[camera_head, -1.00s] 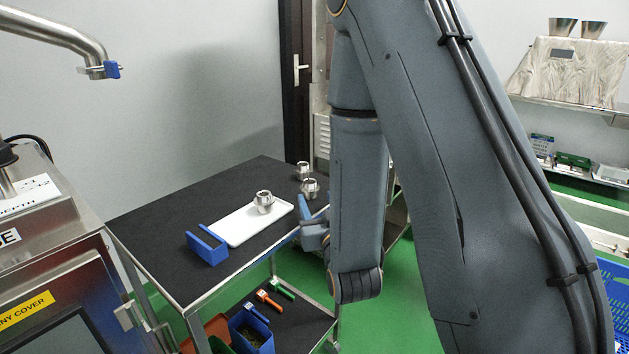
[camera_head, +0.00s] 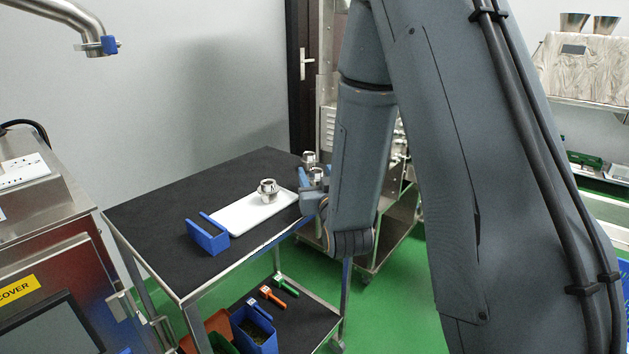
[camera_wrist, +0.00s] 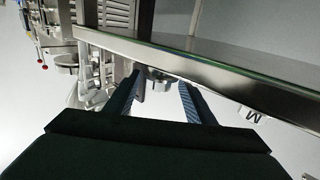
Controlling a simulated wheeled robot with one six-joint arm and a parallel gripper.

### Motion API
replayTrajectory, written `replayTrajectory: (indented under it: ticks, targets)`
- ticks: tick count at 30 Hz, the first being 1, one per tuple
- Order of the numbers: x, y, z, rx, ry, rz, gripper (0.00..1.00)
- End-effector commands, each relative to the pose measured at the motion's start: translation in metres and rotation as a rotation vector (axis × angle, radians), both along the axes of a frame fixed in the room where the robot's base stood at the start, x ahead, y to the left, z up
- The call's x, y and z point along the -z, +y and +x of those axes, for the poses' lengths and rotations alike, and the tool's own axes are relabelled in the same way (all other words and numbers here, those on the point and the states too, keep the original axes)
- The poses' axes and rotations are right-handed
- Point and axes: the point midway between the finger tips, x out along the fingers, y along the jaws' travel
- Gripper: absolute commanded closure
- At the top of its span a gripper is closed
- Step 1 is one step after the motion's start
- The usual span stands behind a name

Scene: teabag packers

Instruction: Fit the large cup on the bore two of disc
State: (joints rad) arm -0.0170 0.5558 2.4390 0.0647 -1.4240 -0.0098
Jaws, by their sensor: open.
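Metal cups stand on the dark cart top in the head view. One cup (camera_head: 267,191) is on a white tray (camera_head: 240,214). A second cup (camera_head: 309,158) is at the cart's far right corner, and a third cup (camera_head: 317,175) is just in front of it, partly hidden by my gripper. I cannot tell which is the large cup. My gripper (camera_head: 307,190) is open at the cart's right edge, close to the third cup. In the wrist view, a small metal round part (camera_wrist: 160,84) shows between my open fingers; I cannot tell what it is. I cannot make out the disc.
A blue holder (camera_head: 208,236) sits at the tray's near end. The cart's lower shelf holds a blue bin (camera_head: 255,335) and coloured-handled tools (camera_head: 272,297). A steel machine (camera_head: 50,250) stands at the left. The cart top's left part is clear.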

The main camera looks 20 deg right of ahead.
Motion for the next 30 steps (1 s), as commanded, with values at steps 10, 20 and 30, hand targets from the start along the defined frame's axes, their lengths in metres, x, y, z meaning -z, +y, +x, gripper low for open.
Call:
replayTrajectory:
  ticks: [10,20,30]
  targets:
    - [-0.003,-0.002,0.044,-0.001,-0.001,0.0,0.51]
    - [-0.002,-0.003,0.05,-0.001,0.0,0.0,0.52]
    - [-0.002,-0.002,0.05,-0.001,-0.001,0.0,0.97]
